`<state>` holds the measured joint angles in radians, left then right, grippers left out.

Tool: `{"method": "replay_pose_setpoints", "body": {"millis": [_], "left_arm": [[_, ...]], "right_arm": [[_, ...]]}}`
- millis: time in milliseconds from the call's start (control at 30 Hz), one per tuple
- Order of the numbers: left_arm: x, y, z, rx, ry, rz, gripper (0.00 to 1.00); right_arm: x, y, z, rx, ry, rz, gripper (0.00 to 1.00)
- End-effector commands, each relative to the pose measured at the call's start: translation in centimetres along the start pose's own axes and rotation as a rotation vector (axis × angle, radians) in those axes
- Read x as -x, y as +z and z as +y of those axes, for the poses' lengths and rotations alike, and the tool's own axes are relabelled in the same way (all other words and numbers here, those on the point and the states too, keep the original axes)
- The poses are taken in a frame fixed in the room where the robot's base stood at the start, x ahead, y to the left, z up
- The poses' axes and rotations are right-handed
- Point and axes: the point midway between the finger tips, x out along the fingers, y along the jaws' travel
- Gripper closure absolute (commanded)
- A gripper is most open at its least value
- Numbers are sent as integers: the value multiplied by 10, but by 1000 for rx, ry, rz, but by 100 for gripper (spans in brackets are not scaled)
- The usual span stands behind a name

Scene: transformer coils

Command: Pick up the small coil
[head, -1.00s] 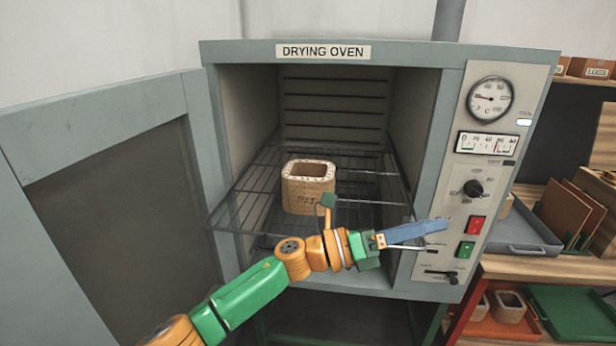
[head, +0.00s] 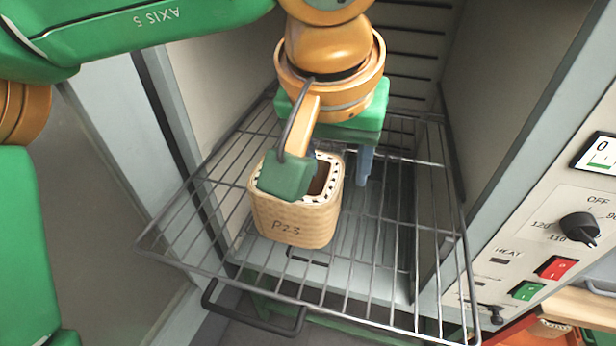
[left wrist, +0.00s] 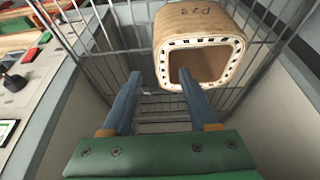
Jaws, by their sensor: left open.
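The small coil (head: 290,222), tan, square with rounded corners and marked P23, stands upright on the wire rack with its dark opening up. In the left wrist view the coil (left wrist: 198,22) is at the top, its opening facing the camera. My left gripper (head: 340,166) is above the coil, pointing down, and its wrist parts hide part of the rim. In the left wrist view its two blue fingers (left wrist: 160,76) are open and empty. One fingertip overlaps the coil's opening and the other is outside the wall; contact cannot be told. My right gripper is out of view.
The wire rack (head: 385,262) juts from the drying oven, whose right wall (head: 500,130) stands close to the rack. The control panel (head: 560,225) with knob and switches is to the right. The rack is bare right of the coil.

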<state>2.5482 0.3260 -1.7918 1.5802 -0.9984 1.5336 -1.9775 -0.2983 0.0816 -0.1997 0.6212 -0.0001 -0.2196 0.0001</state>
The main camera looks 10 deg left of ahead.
Motion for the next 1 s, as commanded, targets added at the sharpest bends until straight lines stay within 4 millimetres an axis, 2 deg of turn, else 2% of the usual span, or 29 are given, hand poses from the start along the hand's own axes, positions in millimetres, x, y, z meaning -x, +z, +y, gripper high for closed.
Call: {"method": "replay_pose_setpoints", "body": {"millis": [33, 167, 267, 533, 767, 800, 867, 1000], "left_arm": [[-9, 3, -2, -5, -9, 8, 40], [-13, 4, -5, -11, -22, 13, 40], [-24, 3, -5, -11, -22, 12, 40], [-73, 1, -3, -9, -20, 10, 40], [-78, 0, -3, -8, -17, 12, 40], [-78, 0, -3, -8, -17, 12, 43], [-78, 0, -3, -8, -17, 11, 59], [-78, 0, -3, -8, -16, 11, 97]], "right_arm": [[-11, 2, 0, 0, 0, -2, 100], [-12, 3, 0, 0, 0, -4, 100], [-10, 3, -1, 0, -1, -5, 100], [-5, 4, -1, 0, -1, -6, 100], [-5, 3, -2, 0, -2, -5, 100], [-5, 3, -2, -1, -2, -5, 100], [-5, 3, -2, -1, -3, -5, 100], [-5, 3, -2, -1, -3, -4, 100]]}}
